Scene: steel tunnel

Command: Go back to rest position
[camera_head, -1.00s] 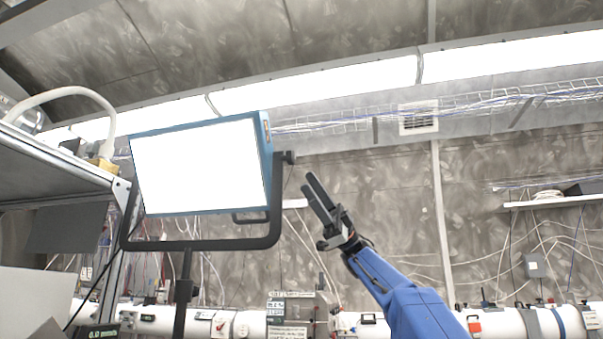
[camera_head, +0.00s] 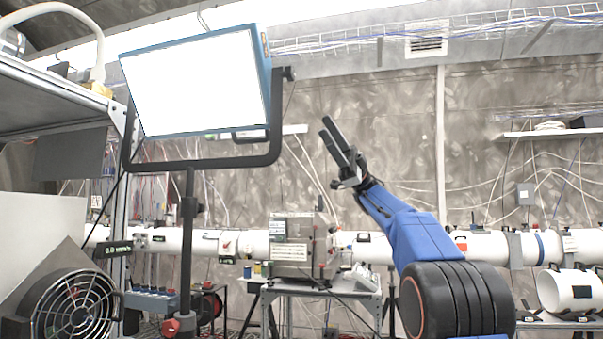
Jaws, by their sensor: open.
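My gripper (camera_head: 330,130) is at the end of my raised blue arm, right of the picture's middle. Its two dark fingers point up and to the left, with a narrow gap between them. Nothing shows between the fingers. The gripper is in the air in front of the grey tunnel wall, right of the lamp's frame and apart from it in the picture.
A bright lamp panel (camera_head: 196,85) on a black stand (camera_head: 189,230) is left of my gripper. A shelf rack (camera_head: 50,95) and a fan (camera_head: 76,306) are at the left. A long white pipe (camera_head: 350,246) runs along the wall behind a steel table (camera_head: 315,288). The air right of my arm looks clear.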

